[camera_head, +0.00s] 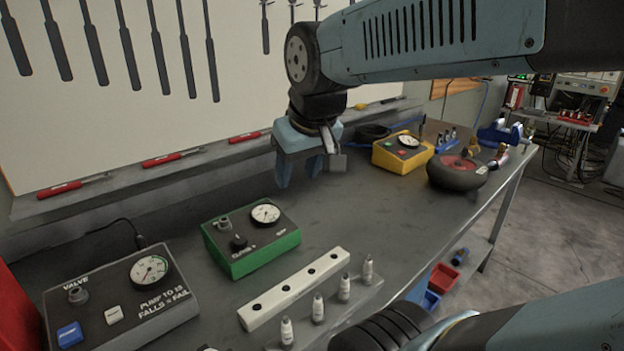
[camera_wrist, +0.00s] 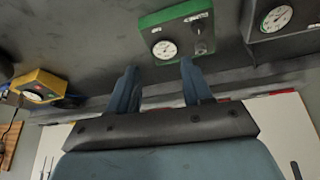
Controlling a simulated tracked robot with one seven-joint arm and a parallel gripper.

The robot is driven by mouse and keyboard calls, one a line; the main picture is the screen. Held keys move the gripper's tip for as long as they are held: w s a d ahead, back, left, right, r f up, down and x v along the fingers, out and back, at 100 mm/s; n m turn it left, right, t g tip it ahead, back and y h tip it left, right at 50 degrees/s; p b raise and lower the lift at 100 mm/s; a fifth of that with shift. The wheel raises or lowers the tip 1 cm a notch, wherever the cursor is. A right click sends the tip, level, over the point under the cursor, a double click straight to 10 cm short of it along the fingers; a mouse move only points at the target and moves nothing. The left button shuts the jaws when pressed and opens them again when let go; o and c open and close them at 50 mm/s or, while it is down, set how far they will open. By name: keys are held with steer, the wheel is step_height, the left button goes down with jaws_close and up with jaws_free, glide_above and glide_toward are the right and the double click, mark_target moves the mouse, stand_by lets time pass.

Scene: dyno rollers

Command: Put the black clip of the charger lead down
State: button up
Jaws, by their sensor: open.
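My gripper (camera_head: 300,176) hangs above the back half of the grey bench, fingers pointing down. It is open, and I see nothing between the fingers; in the wrist view its two blue fingers (camera_wrist: 157,72) are spread apart. I cannot make out the black clip or the charger lead for certain in either view. A dark coiled shape (camera_head: 372,132) lies behind the yellow box at the back, too small to identify.
A green gauge box (camera_head: 252,238) stands in front of my gripper, left of a white holed block (camera_head: 294,290). A grey valve box (camera_head: 120,300) is at front left. The yellow gauge box (camera_head: 402,153) and a dark round object (camera_head: 457,173) are right. Bench between is clear.

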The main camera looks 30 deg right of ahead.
steer(key=shift+s+d+f+m, duration=0.25)
steer(key=shift+s+d+f, duration=0.1)
steer(key=shift+s, duration=0.35)
steer(key=shift+s+d+f+m, duration=0.25)
steer(key=shift+s+d, duration=0.1)
steer(key=shift+s, duration=0.35)
steer(key=shift+c, duration=0.7)
steer(key=shift+a, duration=0.1)
